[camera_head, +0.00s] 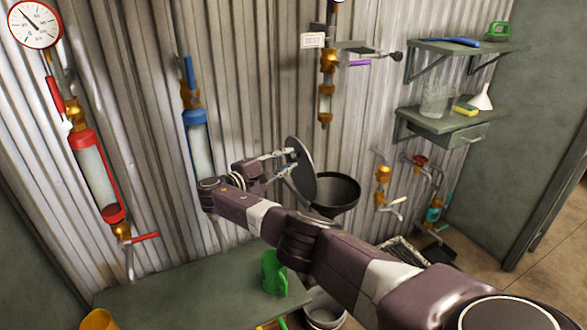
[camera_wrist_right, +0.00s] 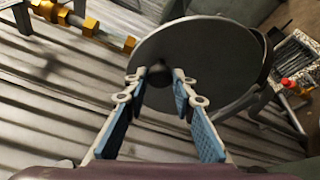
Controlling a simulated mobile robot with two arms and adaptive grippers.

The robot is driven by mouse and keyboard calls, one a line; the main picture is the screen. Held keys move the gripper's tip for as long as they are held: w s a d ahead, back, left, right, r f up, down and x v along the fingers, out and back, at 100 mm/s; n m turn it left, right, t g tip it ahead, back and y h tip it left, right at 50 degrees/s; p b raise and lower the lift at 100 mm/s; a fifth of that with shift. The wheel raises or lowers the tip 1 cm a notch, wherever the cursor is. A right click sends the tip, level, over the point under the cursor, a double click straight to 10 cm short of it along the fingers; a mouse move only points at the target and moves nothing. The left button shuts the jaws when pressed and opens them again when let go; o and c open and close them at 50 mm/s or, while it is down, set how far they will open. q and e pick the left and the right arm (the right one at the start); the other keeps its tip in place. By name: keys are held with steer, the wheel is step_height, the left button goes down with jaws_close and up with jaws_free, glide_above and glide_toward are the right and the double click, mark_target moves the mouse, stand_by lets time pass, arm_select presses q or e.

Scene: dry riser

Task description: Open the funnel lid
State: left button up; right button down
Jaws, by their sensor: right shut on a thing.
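The funnel lid is a dark grey disc (camera_head: 302,168) standing steeply tilted at the left of the funnel in the head view. The funnel (camera_head: 337,192) is a dark round bowl, and its mouth shows open. My right gripper (camera_head: 283,163) is at the lid's left face. In the right wrist view the lid (camera_wrist_right: 215,62) fills the upper middle. There my right gripper (camera_wrist_right: 158,78) has its two fingertips on either side of the dark knob (camera_wrist_right: 159,76) at the lid's face, shut on it. My left gripper is in neither view.
A green bench (camera_head: 190,290) with a green mug (camera_head: 272,272) stands below my arm. A blue-capped cylinder (camera_head: 197,145) and a red cylinder (camera_head: 95,175) are on the corrugated wall at left. A brass valve pipe (camera_head: 327,75) hangs above the funnel. Shelves (camera_head: 445,120) are at right.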

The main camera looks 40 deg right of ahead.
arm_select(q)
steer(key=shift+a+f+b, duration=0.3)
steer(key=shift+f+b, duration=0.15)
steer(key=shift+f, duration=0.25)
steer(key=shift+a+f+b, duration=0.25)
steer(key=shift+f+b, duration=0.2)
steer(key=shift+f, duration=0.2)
arm_select(e)
steer(key=shift+w+a+f+h, duration=0.15)
steer(key=shift+a+h, duration=0.1)
steer(key=shift+a, duration=0.15)
steer(key=shift+w+a+f+h, duration=0.1)
steer(key=shift+a+f+h, duration=0.05)
steer(key=shift+a+h, duration=0.15)
steer(key=shift+a, duration=0.1)
steer(key=c, duration=1.6)
jaws_free()
steer(key=a, duration=0.4)
steer(key=s+a, duration=0.1)
steer(key=a, duration=0.7)
steer(key=shift+s+f, duration=0.25)
steer(key=shift+d+f, duration=0.1)
